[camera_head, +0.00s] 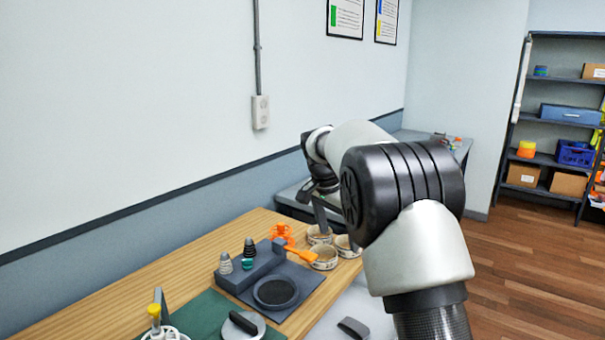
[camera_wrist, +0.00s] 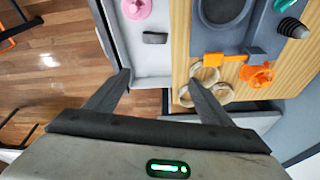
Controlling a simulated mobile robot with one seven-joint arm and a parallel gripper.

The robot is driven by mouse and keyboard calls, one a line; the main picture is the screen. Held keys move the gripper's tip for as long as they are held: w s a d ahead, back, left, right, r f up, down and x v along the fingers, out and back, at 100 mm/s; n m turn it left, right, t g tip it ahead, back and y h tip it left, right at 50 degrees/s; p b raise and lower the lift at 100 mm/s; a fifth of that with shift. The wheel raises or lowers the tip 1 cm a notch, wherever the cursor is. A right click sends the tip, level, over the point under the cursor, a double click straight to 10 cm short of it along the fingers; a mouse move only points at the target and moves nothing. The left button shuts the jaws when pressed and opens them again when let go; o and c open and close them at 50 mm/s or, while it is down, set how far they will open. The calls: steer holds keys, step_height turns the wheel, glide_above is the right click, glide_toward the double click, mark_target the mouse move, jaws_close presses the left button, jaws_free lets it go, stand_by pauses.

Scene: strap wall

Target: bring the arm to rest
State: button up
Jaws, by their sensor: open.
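My gripper (camera_wrist: 159,78) is open, with its two fingers apart and nothing between them. In the wrist view it hangs over the bench's edge, with a pale surface (camera_wrist: 152,65) beside the wooden top (camera_wrist: 180,45). In the head view my arm reaches out over the right end of the wooden bench (camera_head: 190,268). The gripper (camera_head: 320,210) shows there only in part, behind my arm's large black joint. Whether its fingers touch anything below cannot be told.
Beige rings (camera_head: 322,257), an orange tool (camera_head: 298,253) and an orange piece (camera_head: 282,233) lie close below the gripper. A grey block with a round dark dish (camera_head: 275,292) stands left of them. Shelves (camera_head: 545,120) stand far right; the floor (camera_head: 530,275) before them is clear.

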steer(key=s+d+r+n+t+y+p, duration=0.1)
steer(key=s+d+r+n+p, duration=0.1)
steer(key=s+r, duration=0.65)
steer(key=s+d+r+n+t+y+p, duration=0.1)
steer(key=s+d+r+n+p, duration=0.15)
steer(key=s+r, duration=0.65)
steer(key=s+f+n+p, duration=0.1)
steer(key=s+n, duration=0.1)
steer(key=s, duration=0.8)
steer(key=s+f+n+t+p, duration=0.1)
steer(key=s+f+n+p, duration=0.1)
steer(key=s, duration=0.9)
steer(key=shift+d+n, duration=0.35)
steer(key=shift+n, duration=0.3)
